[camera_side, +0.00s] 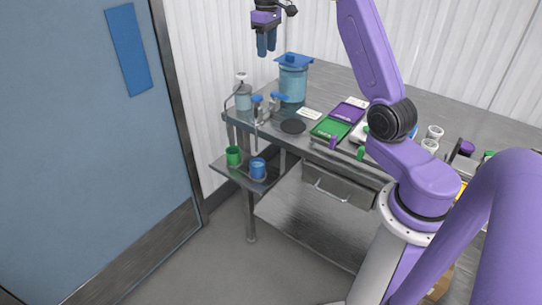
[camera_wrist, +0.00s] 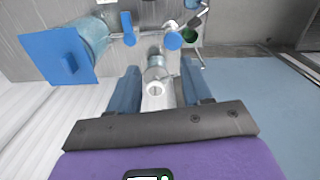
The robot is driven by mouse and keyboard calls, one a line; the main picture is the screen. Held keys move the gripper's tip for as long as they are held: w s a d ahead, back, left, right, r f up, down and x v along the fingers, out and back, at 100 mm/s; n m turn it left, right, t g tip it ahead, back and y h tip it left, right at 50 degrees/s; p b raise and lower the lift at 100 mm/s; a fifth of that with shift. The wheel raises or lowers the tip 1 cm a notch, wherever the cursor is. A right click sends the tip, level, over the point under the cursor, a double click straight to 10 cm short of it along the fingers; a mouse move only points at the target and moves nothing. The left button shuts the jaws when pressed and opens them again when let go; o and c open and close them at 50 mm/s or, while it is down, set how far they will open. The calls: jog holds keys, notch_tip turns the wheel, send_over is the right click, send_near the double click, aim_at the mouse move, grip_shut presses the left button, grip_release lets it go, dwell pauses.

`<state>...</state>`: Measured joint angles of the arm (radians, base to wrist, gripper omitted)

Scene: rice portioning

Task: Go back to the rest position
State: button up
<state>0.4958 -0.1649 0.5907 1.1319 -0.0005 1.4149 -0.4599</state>
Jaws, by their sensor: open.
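My gripper (camera_side: 266,50) is up in the air above the far left part of the steel bench, left of and higher than the blue-lidded container (camera_side: 293,82). Its two blue fingers are apart with nothing between them. In the wrist view my gripper (camera_wrist: 160,70) shows a finger on each side, and a pale pump bottle (camera_wrist: 156,88) is seen below through the gap. The fingers touch nothing that I can see.
The steel bench (camera_side: 340,82) holds the pump bottle (camera_side: 243,95), blue-handled taps (camera_side: 270,103), a black disc (camera_side: 292,126), a green board (camera_side: 330,128) and a purple board (camera_side: 349,111). A green cup (camera_side: 233,156) and a blue cup (camera_side: 258,168) stand on a low shelf. A blue door (camera_side: 80,140) is left.

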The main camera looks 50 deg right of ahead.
jog(key=s+a+n, duration=0.3)
jog(key=s+a, duration=0.4)
jog(key=a, duration=0.5)
jog(key=s+a+n, duration=0.3)
jog(key=s+a, duration=0.4)
jog(key=a, duration=0.6)
jog(key=s+f+n, duration=0.2)
jog(key=s+f, duration=0.1)
jog(key=s, duration=0.9)
jog(key=s+a+f+n, duration=0.1)
jog(key=s+f+n, duration=0.2)
jog(key=s, duration=0.9)
jog(key=shift+s+a+f, duration=0.2)
jog(key=shift+s+a, duration=0.05)
